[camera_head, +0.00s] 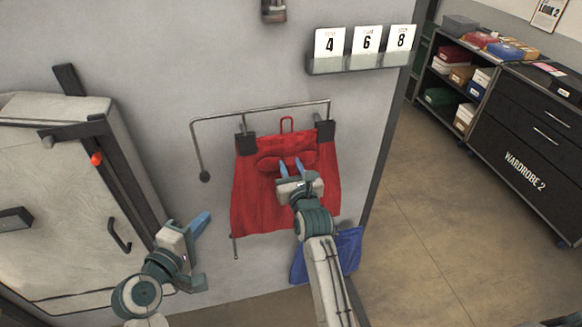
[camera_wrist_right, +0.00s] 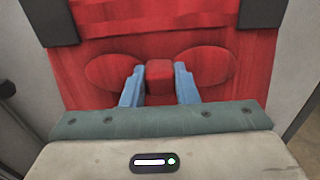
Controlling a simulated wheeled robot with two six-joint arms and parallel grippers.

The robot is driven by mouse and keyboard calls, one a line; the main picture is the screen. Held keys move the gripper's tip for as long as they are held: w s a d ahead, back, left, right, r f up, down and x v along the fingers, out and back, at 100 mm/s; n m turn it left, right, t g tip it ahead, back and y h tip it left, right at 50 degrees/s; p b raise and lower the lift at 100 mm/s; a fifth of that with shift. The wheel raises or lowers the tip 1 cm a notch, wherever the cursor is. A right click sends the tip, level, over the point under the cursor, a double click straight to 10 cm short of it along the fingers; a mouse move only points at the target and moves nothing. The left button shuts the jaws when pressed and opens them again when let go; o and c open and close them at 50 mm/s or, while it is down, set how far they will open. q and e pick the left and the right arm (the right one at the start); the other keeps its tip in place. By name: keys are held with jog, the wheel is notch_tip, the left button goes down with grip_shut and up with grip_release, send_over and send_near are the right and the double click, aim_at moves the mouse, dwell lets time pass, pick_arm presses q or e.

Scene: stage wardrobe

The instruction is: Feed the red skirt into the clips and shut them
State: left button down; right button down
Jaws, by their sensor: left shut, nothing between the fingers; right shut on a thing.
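The red skirt (camera_head: 255,205) hangs flat against the grey wall panel under a metal rail. Two dark clips, the left one (camera_head: 245,144) and the right one (camera_head: 325,131), sit at its upper corners; I cannot tell whether they are shut. In the right wrist view the clips (camera_wrist_right: 50,22) (camera_wrist_right: 262,12) overlap the skirt's top corners. My right gripper (camera_head: 291,168) is in front of the skirt's upper middle. Its blue fingers are shut on a red block-like grip (camera_wrist_right: 159,78) on the skirt. My left gripper (camera_head: 203,222) is shut and empty, low and left of the skirt.
The metal rail (camera_head: 262,108) has a round-ended arm hanging down at its left. A blue cloth (camera_head: 347,250) hangs below right. A pale door or panel (camera_head: 60,190) with a dark bar and red knob is at left. Number cards (camera_head: 366,41) sit above. Open floor lies right.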

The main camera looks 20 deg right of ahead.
pick_arm(q)
jog(key=shift+s+d+f, duration=0.1)
jog(key=shift+s+d, duration=0.1)
jog(key=shift+d, duration=0.15)
pick_arm(e)
jog(key=c, duration=1.1)
grip_release()
jog(key=shift+o, duration=0.2)
jog(key=shift+s, duration=0.1)
